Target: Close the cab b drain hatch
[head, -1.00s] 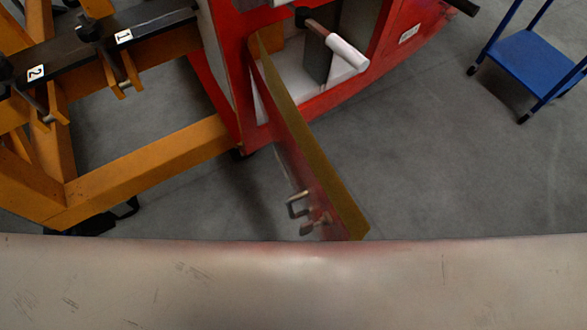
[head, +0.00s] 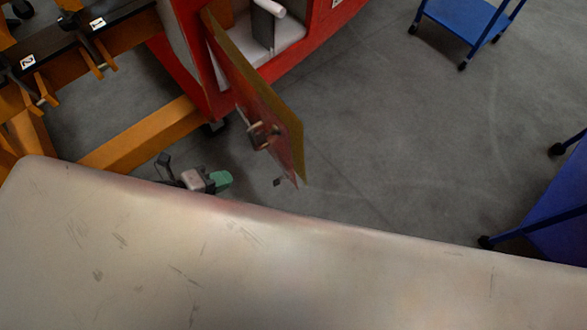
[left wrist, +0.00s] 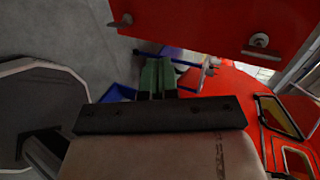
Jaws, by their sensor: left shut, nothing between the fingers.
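The drain hatch (head: 265,110) is a red panel with an olive edge. It stands swung open from the red cab (head: 205,85), and the white-floored opening (head: 285,42) behind it shows. Metal fittings (head: 262,135) sit on its red face. My left gripper (head: 222,180), with green fingertips, is shut and empty, left of and below the hatch's free end and apart from it in the picture. In the left wrist view its green fingers (left wrist: 157,80) point toward a red panel with metal fittings, apparently the hatch (left wrist: 225,22), at the top. My right gripper is not in view.
An orange frame (head: 150,135) with numbered black clamps stands at the left. A blue cart (head: 460,25) stands at the upper right and another blue cart (head: 550,225) at the right edge. Grey floor (head: 400,150) is clear between them and the hatch.

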